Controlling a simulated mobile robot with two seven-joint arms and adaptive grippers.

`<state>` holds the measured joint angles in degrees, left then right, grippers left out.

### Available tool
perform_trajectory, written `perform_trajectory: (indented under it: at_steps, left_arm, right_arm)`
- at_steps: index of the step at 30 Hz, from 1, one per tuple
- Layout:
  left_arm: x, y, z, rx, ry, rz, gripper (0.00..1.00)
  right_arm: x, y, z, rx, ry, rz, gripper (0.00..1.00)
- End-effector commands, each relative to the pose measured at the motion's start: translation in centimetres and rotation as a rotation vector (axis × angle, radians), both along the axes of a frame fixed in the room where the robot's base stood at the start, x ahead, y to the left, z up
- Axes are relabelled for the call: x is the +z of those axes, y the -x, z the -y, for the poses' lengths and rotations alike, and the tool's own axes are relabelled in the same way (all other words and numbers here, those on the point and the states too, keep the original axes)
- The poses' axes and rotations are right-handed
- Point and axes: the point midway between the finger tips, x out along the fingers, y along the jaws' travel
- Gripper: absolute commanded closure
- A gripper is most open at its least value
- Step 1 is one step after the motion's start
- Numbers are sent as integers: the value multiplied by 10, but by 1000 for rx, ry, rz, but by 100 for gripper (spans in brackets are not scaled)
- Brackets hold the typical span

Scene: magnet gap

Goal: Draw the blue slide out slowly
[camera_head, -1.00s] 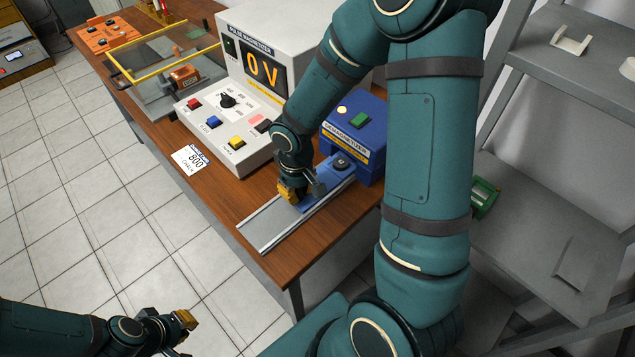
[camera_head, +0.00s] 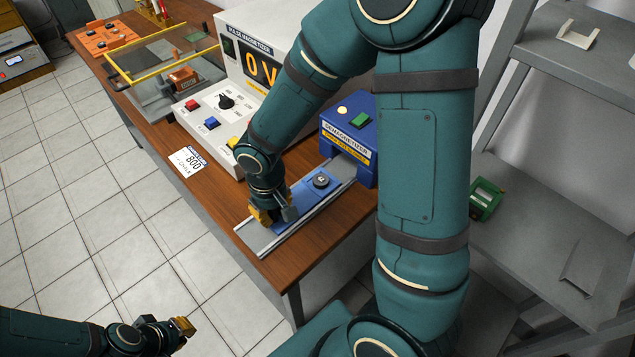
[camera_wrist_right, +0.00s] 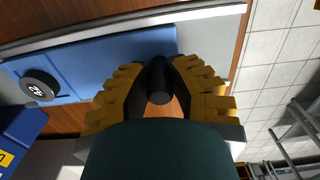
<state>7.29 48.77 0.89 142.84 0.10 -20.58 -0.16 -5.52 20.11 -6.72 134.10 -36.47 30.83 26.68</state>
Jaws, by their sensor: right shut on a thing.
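The blue slide (camera_head: 311,201) lies on a pale metal rail (camera_head: 260,240) that runs out from the front of the blue demagnetizer box (camera_head: 347,134). A round black disc (camera_head: 321,182) sits on the slide; in the right wrist view the disc (camera_wrist_right: 40,85) bears a number. My right gripper (camera_head: 264,214) is at the slide's outer end. In the right wrist view its yellow-padded fingers (camera_wrist_right: 160,85) are closed around a dark knob (camera_wrist_right: 159,84) there. My left gripper (camera_head: 184,332) is empty at the lower left, away from the table; its finger gap is unclear.
The white pulse magnetizer (camera_head: 250,75) with coloured buttons stands left of the demagnetizer. A card marked 800 (camera_head: 188,161) lies by the table's edge. Grey shelves (camera_head: 550,160) stand at the right, with a green device (camera_head: 486,198). The rail's outer end is clear.

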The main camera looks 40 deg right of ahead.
Motion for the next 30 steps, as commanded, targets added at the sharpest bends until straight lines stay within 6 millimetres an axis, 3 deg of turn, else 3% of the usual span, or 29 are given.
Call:
perform_trajectory:
  at_steps: [22, 30]
  left_arm:
    - [0, 0, 0, 0, 0, 0, 100]
    - [0, 0, 0, 0, 0, 0, 100]
  right_arm:
    - [0, 5, -54, 4, 0, 0, 100]
    - [0, 6, -62, 1, 0, -1, 100]
